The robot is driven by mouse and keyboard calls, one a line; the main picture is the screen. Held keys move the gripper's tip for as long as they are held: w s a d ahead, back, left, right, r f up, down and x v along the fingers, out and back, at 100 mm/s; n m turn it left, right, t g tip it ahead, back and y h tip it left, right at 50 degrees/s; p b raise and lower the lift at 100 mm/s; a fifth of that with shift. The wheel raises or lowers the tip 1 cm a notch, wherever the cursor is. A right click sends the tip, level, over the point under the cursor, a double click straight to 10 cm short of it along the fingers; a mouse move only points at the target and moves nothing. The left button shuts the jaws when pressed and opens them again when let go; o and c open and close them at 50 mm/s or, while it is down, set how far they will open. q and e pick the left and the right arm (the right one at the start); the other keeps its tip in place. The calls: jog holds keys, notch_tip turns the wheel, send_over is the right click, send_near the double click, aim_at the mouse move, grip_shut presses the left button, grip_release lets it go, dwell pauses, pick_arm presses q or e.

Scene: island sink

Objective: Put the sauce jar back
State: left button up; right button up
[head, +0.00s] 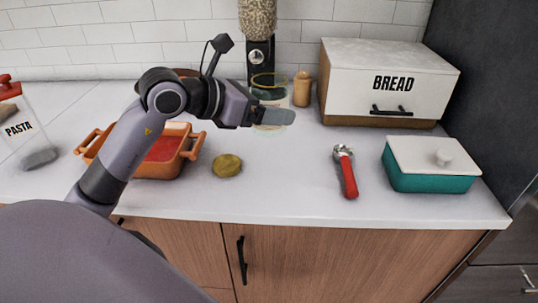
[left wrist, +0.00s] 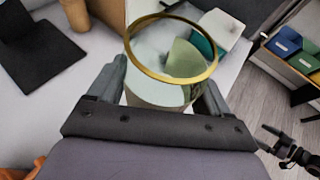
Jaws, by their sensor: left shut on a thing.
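The sauce jar (head: 268,87) appears as a clear, open glass jar with a gold rim, near the back of the counter. My left gripper (head: 281,116) is shut around the jar, with one finger on each side in the left wrist view (left wrist: 163,88). I cannot tell whether the jar's base touches the counter. A round gold lid (head: 227,166) lies on the counter. An orange baking dish (head: 150,172) with red sauce in it is partly hidden behind my left arm.
A grain dispenser (head: 259,55) and wooden shaker (head: 302,89) stand behind the jar. A bread box (head: 390,80), red-handled can opener (head: 347,176) and lidded teal dish (head: 432,180) are to the right. A pasta container (head: 20,128) is far left.

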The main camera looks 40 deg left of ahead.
pick_arm(q)
notch_tip(320, 180, down, 11)
jog(key=shift+f, duration=0.1)
dwell(0.3)
jog(key=shift+f+b, duration=0.1)
jog(key=shift+b, duration=0.25)
jog(key=shift+f, duration=0.15)
jog(key=o, duration=1.3)
jog(key=shift+c, duration=0.2)
jog(key=shift+r, duration=0.3)
jog(key=b+v, duration=0.1)
jog(key=v, duration=1.1)
jog(key=shift+f, duration=0.1)
